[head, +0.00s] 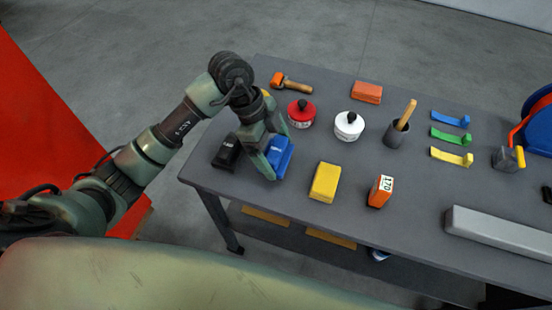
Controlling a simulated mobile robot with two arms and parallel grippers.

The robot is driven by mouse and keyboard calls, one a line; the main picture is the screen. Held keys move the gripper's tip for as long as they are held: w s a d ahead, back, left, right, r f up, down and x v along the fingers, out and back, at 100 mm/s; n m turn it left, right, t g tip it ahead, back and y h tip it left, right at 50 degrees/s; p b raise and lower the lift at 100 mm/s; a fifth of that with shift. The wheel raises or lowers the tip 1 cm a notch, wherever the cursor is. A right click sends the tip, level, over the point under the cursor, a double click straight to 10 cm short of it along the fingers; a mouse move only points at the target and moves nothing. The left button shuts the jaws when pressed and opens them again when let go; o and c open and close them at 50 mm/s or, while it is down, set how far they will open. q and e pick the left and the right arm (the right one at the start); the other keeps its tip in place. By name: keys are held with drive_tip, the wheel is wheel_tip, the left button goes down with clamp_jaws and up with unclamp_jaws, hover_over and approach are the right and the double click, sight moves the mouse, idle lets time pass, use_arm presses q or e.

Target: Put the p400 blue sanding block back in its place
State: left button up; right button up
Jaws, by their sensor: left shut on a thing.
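The blue sanding block (282,158) is at the left part of the grey table (407,203). My left gripper (270,160) is shut on it, with the fingers pointing down along its left side. White lettering shows on the block, too small to read. I cannot tell whether the block touches the table top. A black block (227,152) lies just left of my gripper, and a yellow block (325,182) lies to the right of the blue one. My right gripper is not in view.
A red-lidded tin (301,114) and a white tin (349,126) stand behind the blue block. An orange block marked 170 (381,191) stands right of the yellow one. A grey bar (500,232) lies at the front right. Table space between the yellow block and blue block is clear.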

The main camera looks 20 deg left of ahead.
use_arm(q)
wheel_tip(320, 180, down, 4)
drive_tip(key=shift+f, duration=0.1)
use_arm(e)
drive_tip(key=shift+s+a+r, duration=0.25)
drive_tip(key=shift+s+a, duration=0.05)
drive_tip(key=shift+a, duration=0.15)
use_arm(q)
drive_tip(key=shift+f, duration=0.15)
drive_tip(key=o, duration=1.2)
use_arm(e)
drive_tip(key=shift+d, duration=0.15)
use_arm(q)
drive_tip(key=shift+a+r, duration=0.1)
drive_tip(key=shift+r, duration=0.15)
drive_tip(key=shift+b+v, duration=0.9)
drive_tip(key=shift+v, duration=4.95)
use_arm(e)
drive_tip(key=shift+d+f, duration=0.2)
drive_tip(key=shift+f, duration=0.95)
